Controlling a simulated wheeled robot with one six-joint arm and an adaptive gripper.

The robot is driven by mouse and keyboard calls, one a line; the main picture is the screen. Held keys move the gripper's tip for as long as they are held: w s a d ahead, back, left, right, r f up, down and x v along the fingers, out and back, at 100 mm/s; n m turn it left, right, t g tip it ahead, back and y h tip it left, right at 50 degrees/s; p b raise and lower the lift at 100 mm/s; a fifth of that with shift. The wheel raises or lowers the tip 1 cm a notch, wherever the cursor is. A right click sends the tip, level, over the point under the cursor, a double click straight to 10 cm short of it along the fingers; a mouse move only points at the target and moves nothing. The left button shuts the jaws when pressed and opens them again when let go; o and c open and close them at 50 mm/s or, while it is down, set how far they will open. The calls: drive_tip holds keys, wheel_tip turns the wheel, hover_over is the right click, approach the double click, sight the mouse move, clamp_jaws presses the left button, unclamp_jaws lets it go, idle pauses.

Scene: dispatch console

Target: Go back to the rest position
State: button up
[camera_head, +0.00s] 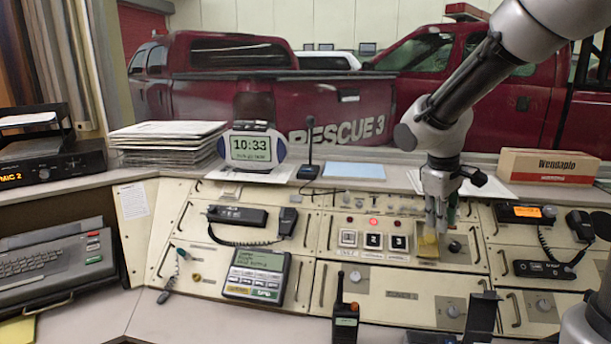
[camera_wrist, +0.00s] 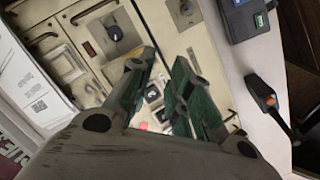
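My gripper (camera_head: 437,226) hangs fingers-down over the right part of the console's middle panel (camera_head: 340,232) in the head view. In the wrist view my gripper (camera_wrist: 163,62) has its two green-padded fingers apart, with panel and buttons showing through the gap. I see nothing held between them. A yellowish square (camera_head: 428,246) lies just below the fingertips in the head view; I cannot tell whether they touch it. Left of it are a white button (camera_head: 348,238) and dark buttons marked 2 (camera_head: 374,240) and 3 (camera_head: 398,242). A red light (camera_head: 374,222) glows above them.
A handheld radio (camera_head: 345,318) stands upright at the front. A gooseneck microphone (camera_head: 308,160), a clock (camera_head: 251,149) and a Wendaplo box (camera_head: 547,166) stand on the back ledge. Corded handsets (camera_head: 580,226) lie at the right. A keyboard (camera_head: 50,268) is at the left.

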drive_tip(key=s+d+r+m, duration=0.1)
drive_tip(key=s+r+m, duration=0.1)
drive_tip(key=s, duration=0.5)
drive_tip(key=s+d+r+m+t+y, duration=0.1)
drive_tip(key=s+d+r+m, duration=0.1)
drive_tip(key=s, duration=0.4)
drive_tip(key=s+d+r+m+t+y, duration=0.1)
drive_tip(key=s+r+m, duration=0.1)
drive_tip(key=s+r, duration=0.2)
drive_tip(key=shift+s+d+m, duration=0.3)
drive_tip(key=shift+s, duration=1.5)
